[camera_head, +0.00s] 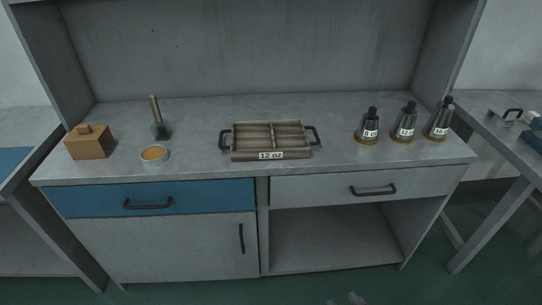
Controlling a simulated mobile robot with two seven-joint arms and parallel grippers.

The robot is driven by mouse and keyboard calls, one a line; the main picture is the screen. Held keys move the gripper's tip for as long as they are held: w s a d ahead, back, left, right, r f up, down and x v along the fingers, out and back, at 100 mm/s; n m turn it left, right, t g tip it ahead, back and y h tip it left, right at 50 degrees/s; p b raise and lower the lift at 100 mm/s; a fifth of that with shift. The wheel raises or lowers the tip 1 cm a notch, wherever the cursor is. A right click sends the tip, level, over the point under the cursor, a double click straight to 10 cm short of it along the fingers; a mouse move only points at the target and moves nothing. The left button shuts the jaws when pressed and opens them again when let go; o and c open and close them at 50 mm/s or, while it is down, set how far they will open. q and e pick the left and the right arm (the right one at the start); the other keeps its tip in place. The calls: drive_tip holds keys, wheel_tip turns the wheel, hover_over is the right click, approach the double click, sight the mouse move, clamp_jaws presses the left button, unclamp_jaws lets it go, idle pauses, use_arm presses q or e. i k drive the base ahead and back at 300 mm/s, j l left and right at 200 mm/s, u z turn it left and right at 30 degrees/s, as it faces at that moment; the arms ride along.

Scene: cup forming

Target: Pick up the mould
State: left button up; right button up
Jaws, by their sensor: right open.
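Three dark cone-shaped moulds with knobs on top stand upright in a row at the right of the counter, each on a tan round base. The left mould (368,128) has a label that seems to read 8 oz. The labels of the middle mould (404,124) and the right mould (438,121) are too small to read surely. A two-handled tray (270,155) labelled 12 oz sits mid-counter. Only a small, unclear bit of my right gripper (352,299) shows at the bottom edge, far below the counter, touching none of these. My left gripper is out of view.
A brown lidded box (89,145), a dark tool with an upright handle (161,130) and a small bowl of orange material (154,155) stand at the counter's left. A side table (505,135) stands at the right. The counter between tray and moulds is clear.

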sight(401, 131)
drive_tip(key=l, duration=2.55)
